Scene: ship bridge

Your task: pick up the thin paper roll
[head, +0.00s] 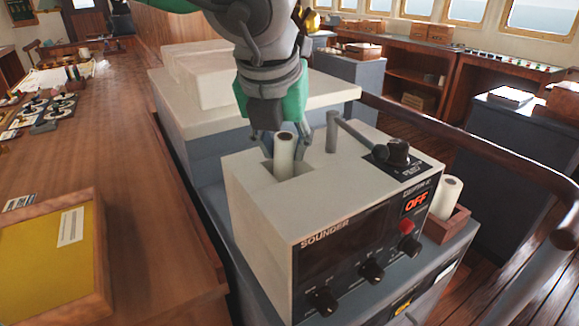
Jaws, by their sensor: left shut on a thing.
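The thin paper roll (284,157) is a white upright cylinder. It stands in the square opening in the top of the sounder box (254,194), and its lower end is hidden inside. My left gripper (287,146) reaches down from above with its fingers on both sides of the roll, shut on it. My right gripper is not in view.
A second, thicker white roll (447,196) stands in a small wooden box (462,225) at the sounder's right side. A crank handle (355,135) and knob rise from the sounder's top, close to the gripper. A wooden desk (150,215) lies left, and a curved rail (470,135) runs right.

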